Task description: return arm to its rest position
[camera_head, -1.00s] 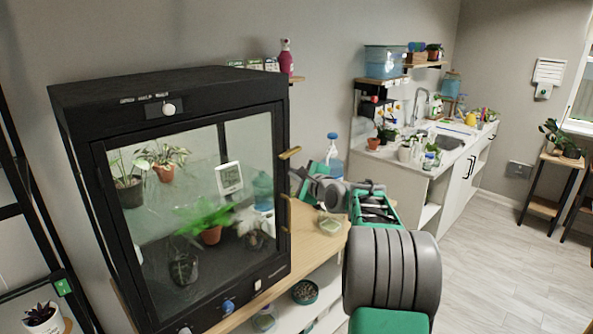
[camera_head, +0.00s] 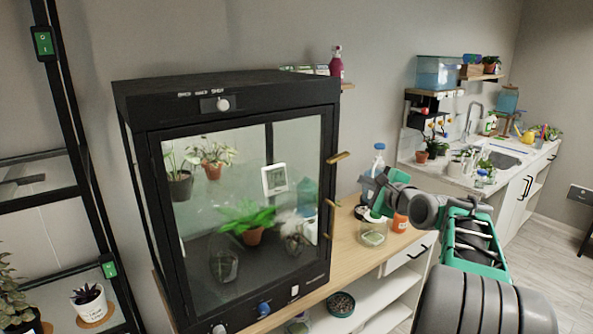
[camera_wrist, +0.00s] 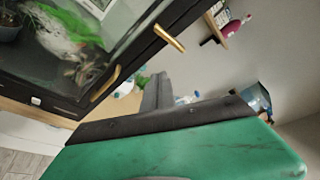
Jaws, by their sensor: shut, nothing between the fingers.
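My gripper (camera_head: 372,198) is raised over the wooden counter (camera_head: 352,248), right of the glass plant cabinet (camera_head: 240,215). It looks shut and empty. In the wrist view the fingers of my gripper (camera_wrist: 157,90) point up and away, close together, with nothing between them. My arm reaches from the lower right of the head view, bent, with green and grey links. The cabinet door is closed, and its brass handles show close by in the wrist view.
A clear jar (camera_head: 374,232) and an orange container (camera_head: 401,222) stand on the counter near my gripper. A blue-capped bottle (camera_head: 379,160) stands behind it. A black shelf rack is at left, a sink counter (camera_head: 450,178) at back right. Floor at right is clear.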

